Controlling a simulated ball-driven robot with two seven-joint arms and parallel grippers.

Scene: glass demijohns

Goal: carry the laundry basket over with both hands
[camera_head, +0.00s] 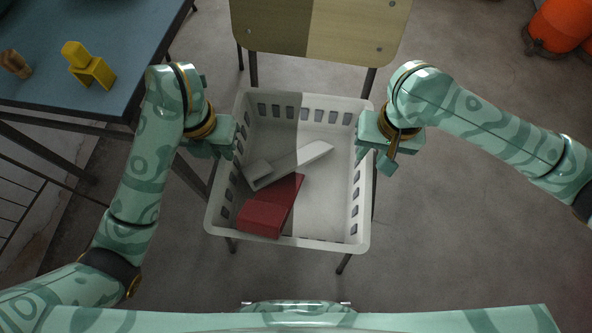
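The white laundry basket (330,243) has slotted walls and is in the middle of the head view, upright on or just above a chair. A red block-like item (268,208) and a pale grey elongated item (290,165) lie inside it. My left gripper (234,140) is at the basket's left wall near the far corner. My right gripper (366,143) is at the right wall at about the same depth. Both grippers overlap the rim in the picture. Their fingers are mostly hidden, so I cannot tell whether they are closed on it.
A chair with a wooden backrest (320,28) stands behind the basket. A dark blue table (90,35) at the left holds a yellow object (88,66) and a brown object (15,64). An orange rounded object (562,22) is at the far right.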

